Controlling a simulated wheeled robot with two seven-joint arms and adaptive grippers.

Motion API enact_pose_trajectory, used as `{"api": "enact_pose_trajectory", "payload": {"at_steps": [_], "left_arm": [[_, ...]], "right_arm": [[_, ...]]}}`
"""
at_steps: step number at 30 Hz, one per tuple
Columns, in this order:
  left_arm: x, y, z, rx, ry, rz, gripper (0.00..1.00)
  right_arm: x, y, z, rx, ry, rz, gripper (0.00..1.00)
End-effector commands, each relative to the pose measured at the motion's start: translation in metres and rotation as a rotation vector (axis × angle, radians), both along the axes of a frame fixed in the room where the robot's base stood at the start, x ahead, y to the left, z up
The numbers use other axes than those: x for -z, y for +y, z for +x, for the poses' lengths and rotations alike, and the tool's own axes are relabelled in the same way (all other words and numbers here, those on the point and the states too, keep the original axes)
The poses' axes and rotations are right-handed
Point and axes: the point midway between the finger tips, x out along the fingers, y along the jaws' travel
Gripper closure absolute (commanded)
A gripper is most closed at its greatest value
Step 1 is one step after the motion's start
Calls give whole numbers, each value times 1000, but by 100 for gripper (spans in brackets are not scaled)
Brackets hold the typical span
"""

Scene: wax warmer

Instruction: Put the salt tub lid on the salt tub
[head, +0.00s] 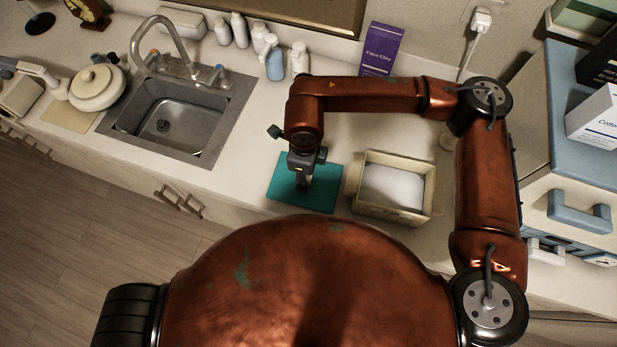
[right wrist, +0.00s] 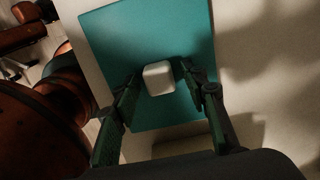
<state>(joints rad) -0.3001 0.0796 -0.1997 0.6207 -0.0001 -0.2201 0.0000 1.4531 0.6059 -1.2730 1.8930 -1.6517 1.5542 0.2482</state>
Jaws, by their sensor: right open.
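The salt tub (head: 359,207) is an open cream box on the counter, with white fill inside and a label on its front. A flat teal square panel (head: 285,190) lies just left of it and looks like the salt tub lid. In the right wrist view a small white block (right wrist: 158,78) sits near the middle of the teal panel (right wrist: 115,35), like a knob. My right gripper (head: 303,186) points down over the panel. Its fingers (right wrist: 159,73) are open on either side of the white block, with small gaps visible. My left gripper is not in view.
A sink (head: 165,120) with a faucet lies to the left. White bottles (head: 299,60) and a purple box (head: 381,48) stand along the wall. A blue-topped cabinet (head: 570,110) stands at right.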

Motion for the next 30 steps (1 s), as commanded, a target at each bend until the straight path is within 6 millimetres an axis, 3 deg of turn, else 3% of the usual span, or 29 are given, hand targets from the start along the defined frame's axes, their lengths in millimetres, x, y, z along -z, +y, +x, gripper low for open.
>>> {"api": "enact_pose_trajectory", "payload": {"at_steps": [27,30], "left_arm": [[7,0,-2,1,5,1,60],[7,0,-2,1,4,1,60]], "right_arm": [[0,0,-1,0,0,0,59],[0,0,-1,0,0,0,65]]}}
